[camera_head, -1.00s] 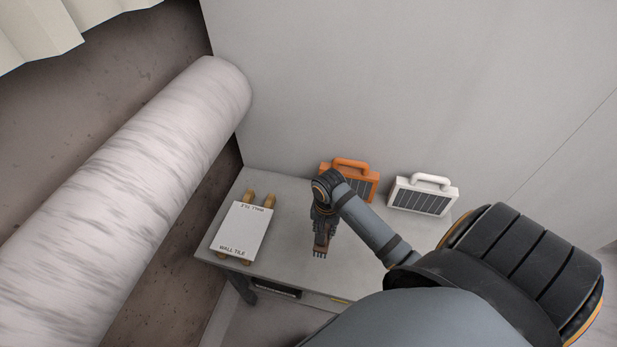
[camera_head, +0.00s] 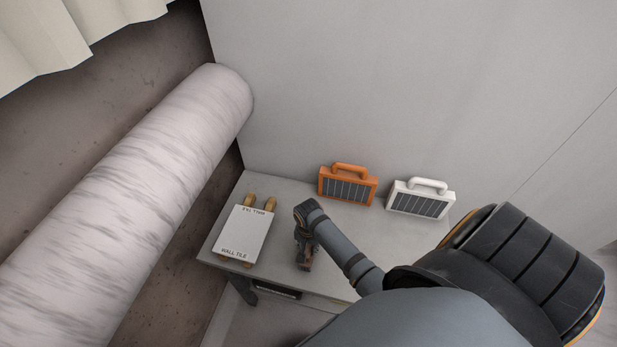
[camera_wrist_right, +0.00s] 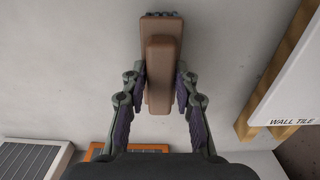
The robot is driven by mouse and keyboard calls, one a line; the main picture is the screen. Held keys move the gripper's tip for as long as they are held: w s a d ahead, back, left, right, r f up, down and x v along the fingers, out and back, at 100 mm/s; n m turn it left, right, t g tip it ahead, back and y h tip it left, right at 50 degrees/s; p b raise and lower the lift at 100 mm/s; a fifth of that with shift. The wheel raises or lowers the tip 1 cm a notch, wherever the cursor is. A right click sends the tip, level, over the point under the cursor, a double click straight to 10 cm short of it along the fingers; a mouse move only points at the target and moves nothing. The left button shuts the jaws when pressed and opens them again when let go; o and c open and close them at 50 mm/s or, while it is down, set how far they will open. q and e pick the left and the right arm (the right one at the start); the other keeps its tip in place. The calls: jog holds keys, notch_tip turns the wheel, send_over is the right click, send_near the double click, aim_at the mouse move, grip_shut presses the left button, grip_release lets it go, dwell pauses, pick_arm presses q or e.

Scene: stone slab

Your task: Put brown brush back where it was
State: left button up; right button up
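The brown brush (camera_wrist_right: 163,62) is between the two fingers of my right gripper (camera_wrist_right: 163,78) in the right wrist view. The fingers press on both sides of its handle, and its dark bristle end points to the top of that view. In the head view my right gripper (camera_head: 303,258) points down over the front part of the grey table (camera_head: 345,230), just right of the wall tile board. Little of the brush shows there. I cannot tell whether the brush touches the tabletop. My left gripper is not in view.
A white board marked WALL TILE (camera_head: 243,234) lies on wooden strips (camera_head: 270,203) at the table's left. An orange case (camera_head: 347,187) and a white case (camera_head: 420,200) stand along the back wall. A large marble-patterned roll (camera_head: 130,175) is left of the table. The table's middle is clear.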

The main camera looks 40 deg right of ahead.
jog(key=shift+o, duration=1.4)
jog(key=shift+r, duration=0.1)
jog(key=shift+r, duration=0.35)
notch_tip(320, 180, up, 11)
jog(key=b, duration=0.2)
